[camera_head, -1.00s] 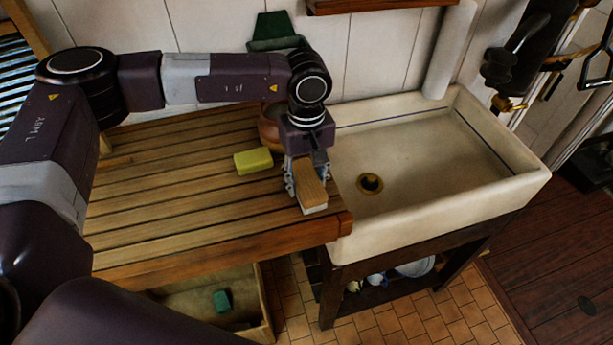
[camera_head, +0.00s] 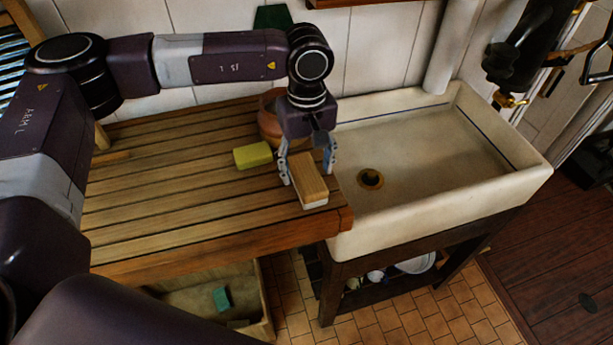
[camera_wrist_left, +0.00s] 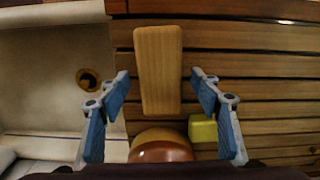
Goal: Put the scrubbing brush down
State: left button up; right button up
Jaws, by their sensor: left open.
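The scrubbing brush (camera_head: 309,181) has a pale wooden back and light bristles below. It lies on the slatted wooden drainboard (camera_head: 180,190), near the end beside the sink. In the left wrist view the brush (camera_wrist_left: 159,70) is seen from above, wooden back up. My left gripper (camera_head: 308,177) is just above and behind the brush. Its blue-padded fingers stand apart on either side of it; in the wrist view the gripper (camera_wrist_left: 163,90) shows clear gaps to the brush. My right gripper is not in view.
A yellow sponge (camera_head: 253,155) lies left of the brush. A brown bowl (camera_head: 269,122) stands behind the gripper, partly hidden. The white sink (camera_head: 430,150) is empty, with a brass drain (camera_head: 370,180). A crate (camera_head: 262,300) holding a green block (camera_head: 221,299) stands below. The drainboard's left part is mostly clear.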

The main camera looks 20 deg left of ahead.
aim_at(305, 175)
pick_arm(q)
jog(key=r+b, duration=0.1)
jog(key=r, duration=0.2)
jog(key=shift+s+a+r+b, duration=0.1)
jog(key=shift+s+r+b, duration=0.1)
jog(key=shift+b, duration=0.15)
jog(key=shift+r, duration=0.75)
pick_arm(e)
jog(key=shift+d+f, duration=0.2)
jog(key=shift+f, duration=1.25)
pick_arm(q)
jog(key=shift+s, duration=0.1)
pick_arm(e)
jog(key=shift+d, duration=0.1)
